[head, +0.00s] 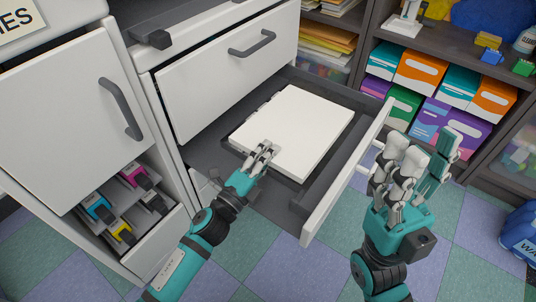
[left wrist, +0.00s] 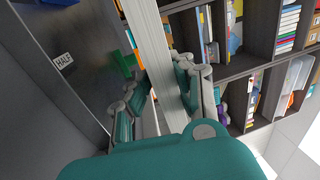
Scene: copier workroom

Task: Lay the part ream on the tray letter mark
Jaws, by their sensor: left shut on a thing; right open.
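The part ream is a white stack of paper (head: 296,128) over the open drawer's dark tray (head: 222,155) in the head view. My left gripper (head: 264,152) is shut on its near edge. In the left wrist view the ream (left wrist: 150,42) shows edge-on as a white band between the fingers (left wrist: 165,95). I cannot tell whether its underside touches the tray floor. A "HALF" label (left wrist: 63,61) and a green mark (left wrist: 124,64) show on the dark surface beside it. I cannot make out a letter mark; the ream may hide it. My right gripper (head: 415,160) is open and empty, right of the drawer front.
The drawer front (head: 345,175) is a raised white wall between my two grippers. A closed drawer (head: 228,62) sits above and behind. Ink cartridges (head: 125,205) fill an open compartment at left. Shelves with colored boxes (head: 420,72) stand at back right. Checkered floor is free in front.

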